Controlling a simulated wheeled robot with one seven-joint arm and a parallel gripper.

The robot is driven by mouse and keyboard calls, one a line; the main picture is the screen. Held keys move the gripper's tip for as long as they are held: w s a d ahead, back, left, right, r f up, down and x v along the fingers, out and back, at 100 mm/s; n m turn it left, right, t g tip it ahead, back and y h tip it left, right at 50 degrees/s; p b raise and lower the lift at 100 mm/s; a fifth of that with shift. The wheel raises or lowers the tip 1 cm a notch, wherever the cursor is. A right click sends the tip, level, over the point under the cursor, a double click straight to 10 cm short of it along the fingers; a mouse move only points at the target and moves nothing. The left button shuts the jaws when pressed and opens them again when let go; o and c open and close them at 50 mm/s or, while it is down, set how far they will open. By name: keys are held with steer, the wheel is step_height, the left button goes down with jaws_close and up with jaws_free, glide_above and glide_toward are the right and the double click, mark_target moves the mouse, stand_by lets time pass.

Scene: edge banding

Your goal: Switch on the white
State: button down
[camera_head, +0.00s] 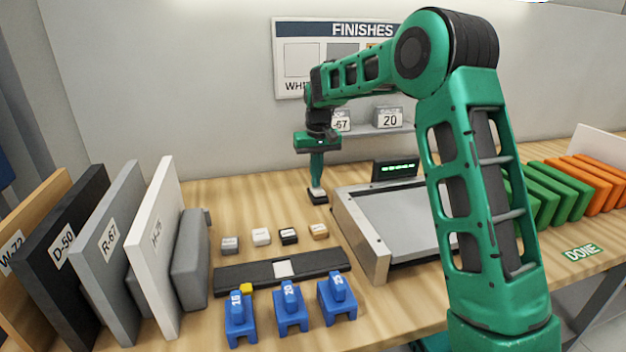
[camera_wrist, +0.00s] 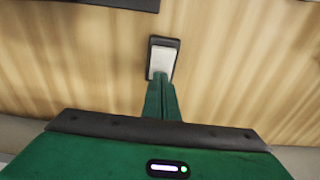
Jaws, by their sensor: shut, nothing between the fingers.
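A small switch with a white rocker on a dark base (camera_head: 317,196) stands on the wooden bench, behind the row of small blocks. It also shows in the wrist view (camera_wrist: 163,58). My gripper (camera_head: 317,184) points straight down over this switch, with its fingers together and empty. In the wrist view, the fingertips (camera_wrist: 161,80) overlap the near end of the white rocker. I cannot tell whether they touch it or press it. A small white-topped block (camera_head: 262,236) sits in the row in front, between a grey block (camera_head: 230,245) and a black block (camera_head: 289,236).
A tan block (camera_head: 319,231) ends the row. A dark rail (camera_head: 235,276) and several blue numbered pieces (camera_head: 290,308) lie in front. Upright panels (camera_head: 155,245) stand left. A grey-bedded machine (camera_head: 362,238) with a small display (camera_head: 394,169) stands right, partly behind my arm.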

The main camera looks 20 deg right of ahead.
steer(key=shift+s, duration=0.1)
steer(key=shift+s+d+r, duration=0.1)
steer(key=shift+s+r, duration=0.1)
steer(key=shift+s, duration=0.45)
steer(key=shift+r, duration=0.1)
step_height(320, 180, up, 14)
steer(key=w, duration=0.2)
steer(key=shift+f, duration=0.2)
stand_by(0.4)
